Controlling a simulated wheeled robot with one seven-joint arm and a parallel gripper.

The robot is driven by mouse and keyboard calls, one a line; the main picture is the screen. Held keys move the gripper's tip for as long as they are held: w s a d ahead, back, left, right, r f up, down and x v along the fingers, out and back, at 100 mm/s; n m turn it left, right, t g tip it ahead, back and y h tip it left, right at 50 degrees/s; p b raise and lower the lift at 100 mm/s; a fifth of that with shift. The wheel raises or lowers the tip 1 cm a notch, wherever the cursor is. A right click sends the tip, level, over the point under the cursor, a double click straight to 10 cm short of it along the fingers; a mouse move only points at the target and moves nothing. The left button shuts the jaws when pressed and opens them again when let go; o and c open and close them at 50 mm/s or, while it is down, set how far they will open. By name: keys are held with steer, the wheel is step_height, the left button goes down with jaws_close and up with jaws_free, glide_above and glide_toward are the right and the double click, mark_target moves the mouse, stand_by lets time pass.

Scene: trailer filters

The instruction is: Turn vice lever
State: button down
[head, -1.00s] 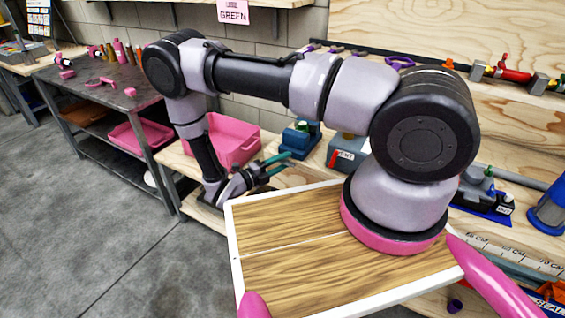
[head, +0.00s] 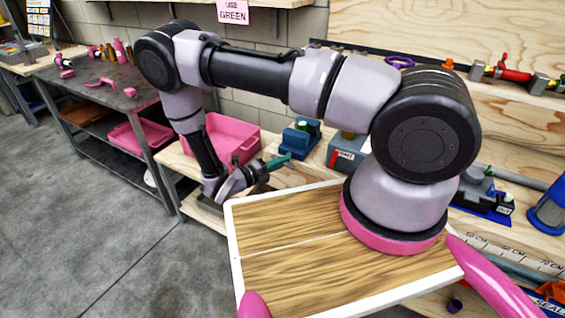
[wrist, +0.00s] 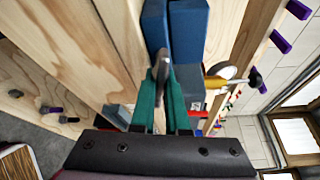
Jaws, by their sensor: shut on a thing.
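The blue vice (head: 299,138) stands near the front edge of the wooden workbench in the head view. In the wrist view its blue body (wrist: 187,32) fills the top centre. A grey vice lever (wrist: 162,62) points towards my gripper (wrist: 162,82). The green fingers are shut on the lever's end, one on each side of it. In the head view my gripper (head: 280,162) is at the vice's lower left, and the lever is too small to make out there.
A pink bin (head: 222,138) stands left of the vice. A grey machine (head: 348,152) with a red handle stands to its right. A metal table (head: 95,88) is further left, with open floor in front. The wrist view shows a yellow-and-white round part (wrist: 222,73) close right of the fingers.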

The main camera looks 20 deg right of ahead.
steer(key=m+y, duration=0.1)
steer(key=m, duration=0.2)
steer(key=shift+m+y, duration=0.3)
steer(key=shift+y, duration=0.1)
steer(key=m+t+y, duration=0.1)
steer(key=m, duration=0.2)
steer(key=shift+y, duration=0.4)
steer(key=m+t+y, duration=0.1)
steer(key=m, duration=0.2)
steer(key=shift+s+t+y, duration=0.1)
steer(key=shift+t+y, duration=0.2)
steer(key=shift+y, duration=0.1)
steer(key=shift+m+t+y, duration=0.7)
steer(key=shift+m+y, duration=0.1)
steer(key=shift+m, duration=0.8)
steer(key=c, duration=0.9)
jaws_free()
steer(key=v, duration=1)
steer(key=shift+s+a+r, duration=0.1)
steer(key=shift+s+a, duration=0.15)
